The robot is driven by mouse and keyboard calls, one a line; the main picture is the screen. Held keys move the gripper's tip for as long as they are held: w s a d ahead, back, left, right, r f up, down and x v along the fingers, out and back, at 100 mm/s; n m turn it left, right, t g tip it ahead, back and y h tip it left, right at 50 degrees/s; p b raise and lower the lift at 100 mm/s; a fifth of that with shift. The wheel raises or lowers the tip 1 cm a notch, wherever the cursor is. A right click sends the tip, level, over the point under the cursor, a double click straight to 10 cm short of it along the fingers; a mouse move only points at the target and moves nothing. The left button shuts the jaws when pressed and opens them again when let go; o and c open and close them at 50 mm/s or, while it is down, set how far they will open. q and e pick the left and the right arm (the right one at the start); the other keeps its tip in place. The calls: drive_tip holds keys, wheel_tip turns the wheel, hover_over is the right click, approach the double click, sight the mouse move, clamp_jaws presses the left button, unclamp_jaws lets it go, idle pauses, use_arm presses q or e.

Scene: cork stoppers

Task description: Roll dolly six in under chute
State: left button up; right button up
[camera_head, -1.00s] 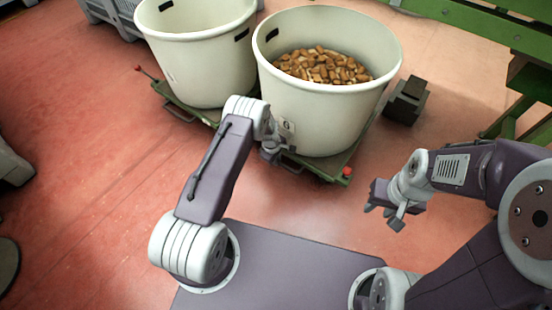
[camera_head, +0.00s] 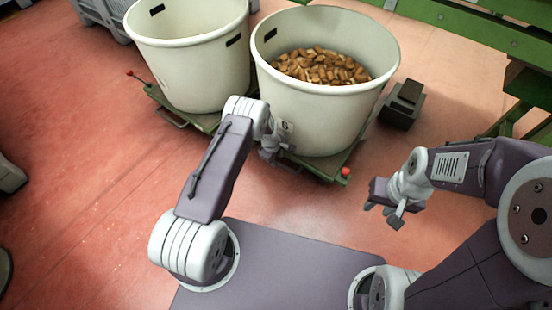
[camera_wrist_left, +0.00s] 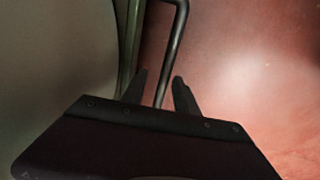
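Dolly six is a green low frame (camera_head: 325,168) with a red ball at its near right corner. It carries a cream bin (camera_head: 325,118) with a "6" label (camera_head: 285,127), part filled with cork stoppers (camera_head: 322,67). My left gripper (camera_head: 272,155) is low at the bin's near side. In the left wrist view a thin dark handle bar (camera_wrist_left: 174,40) runs between the fingers (camera_wrist_left: 160,80), with a gap showing on each side; contact cannot be told. My right gripper (camera_head: 383,212) is open and empty above the floor. No chute is clearly identifiable.
A second cream bin (camera_head: 190,60), empty as far as visible, stands close left on its own green dolly (camera_head: 180,112). A dark block (camera_head: 403,103) is on the floor right of bin six. Green framework (camera_head: 470,25) stands at upper right. Floor is clear at left (camera_head: 80,170).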

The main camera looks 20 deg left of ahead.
use_arm(q)
wheel_tip(320, 180, up, 9)
drive_tip(key=s+p, duration=0.1)
drive_tip(key=p, duration=0.5)
drive_tip(key=shift+s+a+p, duration=0.3)
drive_tip(key=shift+s, duration=0.05)
drive_tip(key=shift+f, duration=0.1)
drive_tip(key=s+r+m+p, duration=0.2)
drive_tip(key=s+r+m, duration=0.2)
drive_tip(key=r, duration=0.7)
drive_tip(key=s+r+m+p, duration=0.1)
drive_tip(key=s+r+m, duration=0.25)
drive_tip(key=r, duration=0.75)
drive_tip(key=s+a+r+m+p, duration=0.1)
drive_tip(key=s+r+m, duration=0.2)
drive_tip(key=s+r, duration=0.35)
drive_tip(key=s+r+m+p, duration=0.2)
drive_tip(key=s+r+m, duration=0.15)
drive_tip(key=s, duration=0.55)
wheel_tip(320, 180, up, 38)
drive_tip(key=p, duration=3.7)
drive_tip(key=shift+f+g+y, duration=0.2)
drive_tip(key=shift+g+y, duration=0.1)
drive_tip(key=shift+g, duration=0.1)
